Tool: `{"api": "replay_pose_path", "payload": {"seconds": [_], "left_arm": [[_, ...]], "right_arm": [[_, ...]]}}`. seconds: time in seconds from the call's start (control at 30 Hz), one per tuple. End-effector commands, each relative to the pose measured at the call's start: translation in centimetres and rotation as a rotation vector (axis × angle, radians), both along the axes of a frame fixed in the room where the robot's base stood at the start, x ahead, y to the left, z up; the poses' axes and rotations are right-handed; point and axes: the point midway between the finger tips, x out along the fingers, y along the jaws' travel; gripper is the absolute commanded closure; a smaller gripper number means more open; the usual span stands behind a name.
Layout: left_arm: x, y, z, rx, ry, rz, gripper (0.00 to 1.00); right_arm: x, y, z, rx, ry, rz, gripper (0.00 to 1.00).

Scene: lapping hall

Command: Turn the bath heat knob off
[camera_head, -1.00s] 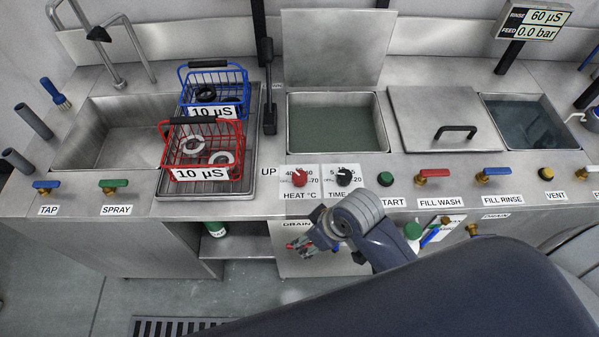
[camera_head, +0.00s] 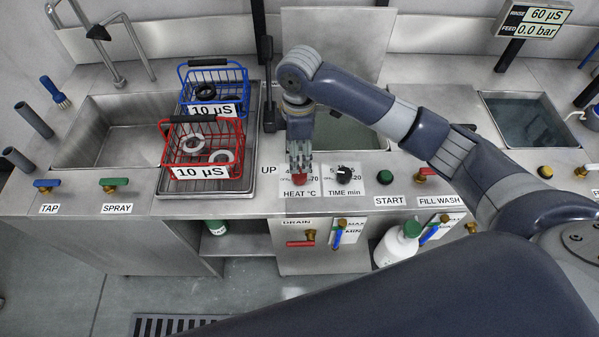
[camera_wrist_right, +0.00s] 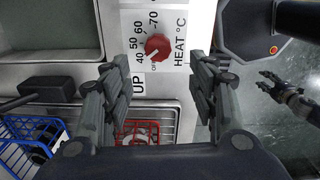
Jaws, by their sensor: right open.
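The red bath heat knob (camera_head: 299,173) sits on the counter front above the "HEAT °C" label, left of the black time knob (camera_head: 344,175). In the right wrist view the red knob (camera_wrist_right: 158,47) is on its white dial plate, marked 40 to 70 and OFF; its white pointer line shows, but its exact setting is hard to read. My right gripper (camera_head: 300,160) points down over the heat knob, partly covering its dial. In the wrist view its fingers (camera_wrist_right: 160,85) are spread, with the knob ahead between them and a gap on both sides.
A red basket (camera_head: 203,148) and a blue basket (camera_head: 213,84) with rings stand on a draining tray to the left. A black upright lever (camera_head: 268,88) stands close left of my right gripper. A bath basin lies behind my arm.

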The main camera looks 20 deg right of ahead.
Motion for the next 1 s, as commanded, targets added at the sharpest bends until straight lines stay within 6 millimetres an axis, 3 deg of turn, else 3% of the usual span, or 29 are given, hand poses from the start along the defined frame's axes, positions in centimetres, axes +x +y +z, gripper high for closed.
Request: {"api": "replay_pose_path", "payload": {"seconds": [0.17, 0.63, 1.0], "left_arm": [[0.2, 0.0, 0.2, -0.001, -0.003, 0.0, 0.6], [0.5, -0.1, 1.4, -0.002, -0.009, -0.001, 0.6], [0.5, -0.1, 1.5, -0.002, -0.008, -0.001, 0.6]], "right_arm": [[0.2, -0.4, -0.7, -0.01, 0.009, 0.005, 0.46], [0.2, -0.4, -8.8, -0.01, 0.007, 0.004, 0.46], [0.3, -0.4, -10.5, -0.009, 0.002, 0.005, 0.46]]}}
